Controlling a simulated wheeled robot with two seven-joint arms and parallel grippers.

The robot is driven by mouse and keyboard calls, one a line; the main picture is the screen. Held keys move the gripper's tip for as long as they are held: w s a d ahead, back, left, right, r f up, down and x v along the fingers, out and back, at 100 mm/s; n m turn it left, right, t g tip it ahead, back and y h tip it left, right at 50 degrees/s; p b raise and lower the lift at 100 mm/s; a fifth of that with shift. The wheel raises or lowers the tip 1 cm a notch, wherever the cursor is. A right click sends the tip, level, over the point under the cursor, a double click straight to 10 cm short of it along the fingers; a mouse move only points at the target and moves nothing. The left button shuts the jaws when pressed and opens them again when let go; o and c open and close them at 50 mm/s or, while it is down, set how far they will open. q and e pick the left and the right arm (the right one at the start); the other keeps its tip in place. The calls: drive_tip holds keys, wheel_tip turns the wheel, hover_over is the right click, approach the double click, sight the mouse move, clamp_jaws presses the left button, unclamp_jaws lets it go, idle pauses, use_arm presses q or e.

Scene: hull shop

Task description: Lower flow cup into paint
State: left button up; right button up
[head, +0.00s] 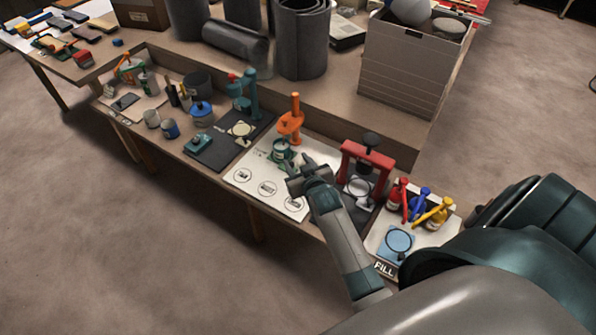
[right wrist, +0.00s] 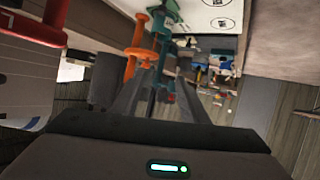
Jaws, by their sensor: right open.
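My right gripper (head: 300,170) is over the white mat (head: 240,180), with its open fingers pointing at a small teal cup-like piece (head: 281,150), probably the flow cup. This piece stands at the foot of the orange stand (head: 292,118). In the right wrist view the open fingers (right wrist: 158,95) reach toward teal parts (right wrist: 163,72) beside the orange stand (right wrist: 142,35); I cannot tell whether they touch. No open paint is clearly identifiable; a blue-lidded pot (head: 201,112) stands farther left. My left gripper is not in view.
A red press-like stand (head: 366,158) is close right of my gripper. Red, blue and yellow bottles (head: 420,203) stand by the FILL mat. A teal stand (head: 246,95) on a dark mat is to the left. A low wall (head: 330,140) runs behind.

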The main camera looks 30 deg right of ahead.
drive_tip(key=shift+s+a+f+g, duration=0.25)
drive_tip(key=shift+s+a, duration=0.1)
drive_tip(key=shift+s, duration=0.25)
drive_tip(key=shift+s+a+f+g, duration=0.15)
drive_tip(key=shift+s+a+f, duration=0.15)
drive_tip(key=shift+s, duration=0.3)
